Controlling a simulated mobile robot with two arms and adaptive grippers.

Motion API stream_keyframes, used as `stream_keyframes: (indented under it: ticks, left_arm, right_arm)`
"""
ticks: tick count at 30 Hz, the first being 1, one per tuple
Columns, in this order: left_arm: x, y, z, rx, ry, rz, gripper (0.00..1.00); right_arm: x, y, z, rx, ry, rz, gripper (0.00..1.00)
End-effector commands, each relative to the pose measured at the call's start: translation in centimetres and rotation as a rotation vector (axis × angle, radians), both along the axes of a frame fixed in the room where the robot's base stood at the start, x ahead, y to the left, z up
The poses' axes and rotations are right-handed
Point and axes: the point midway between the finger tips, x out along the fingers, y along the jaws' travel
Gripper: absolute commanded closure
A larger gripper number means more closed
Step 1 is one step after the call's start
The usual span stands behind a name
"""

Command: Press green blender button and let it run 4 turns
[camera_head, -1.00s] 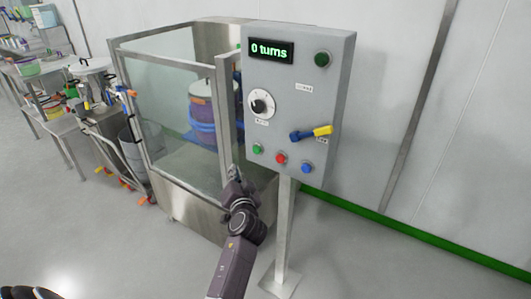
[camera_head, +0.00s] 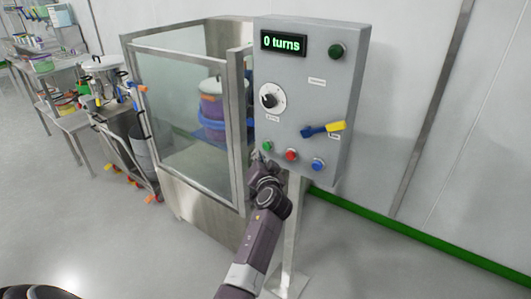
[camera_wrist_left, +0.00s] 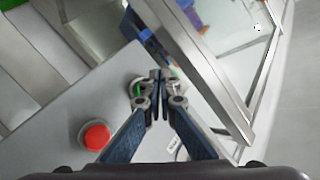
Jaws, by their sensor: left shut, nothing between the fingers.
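The grey control panel (camera_head: 300,110) stands on a post, and its display (camera_head: 283,43) reads "0 turns". The green button (camera_head: 267,147) is at its lower left, beside a red button (camera_head: 291,155) and a blue button (camera_head: 317,164). My left gripper (camera_head: 257,157) is shut and empty, its tips just below and left of the green button. In the left wrist view the shut fingertips (camera_wrist_left: 156,76) partly cover the green button (camera_wrist_left: 138,90); I cannot tell whether they touch it. The red button (camera_wrist_left: 96,136) shows clear of the fingers. My right gripper is out of view.
A glass-walled steel enclosure (camera_head: 185,125) with a blue and purple drum (camera_head: 212,105) stands close left of the panel. The panel also carries a dial (camera_head: 270,97), a blue and yellow switch (camera_head: 325,129) and a dark green round fitting (camera_head: 337,51). Floor in front is clear.

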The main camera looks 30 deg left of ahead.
Motion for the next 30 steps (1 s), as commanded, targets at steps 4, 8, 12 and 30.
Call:
stream_keyframes:
  ticks: [4, 8, 12, 30]
  left_arm:
    - [1.08, -0.09, -0.18, 0.0, -0.001, 0.0, 1.0]
    - [1.39, -0.11, -0.05, 0.0, 0.0, 0.0, 1.0]
    - [1.43, -0.11, 0.01, 0.0, 0.0, 0.0, 1.0]
    - [1.4, -0.11, 0.0, 0.0, 0.0, 0.0, 1.0]
  right_arm:
    - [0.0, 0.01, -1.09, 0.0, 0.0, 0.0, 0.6]
    - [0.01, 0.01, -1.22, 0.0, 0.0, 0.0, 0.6]
    - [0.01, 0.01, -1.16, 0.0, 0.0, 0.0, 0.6]
    - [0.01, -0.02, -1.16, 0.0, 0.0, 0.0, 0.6]
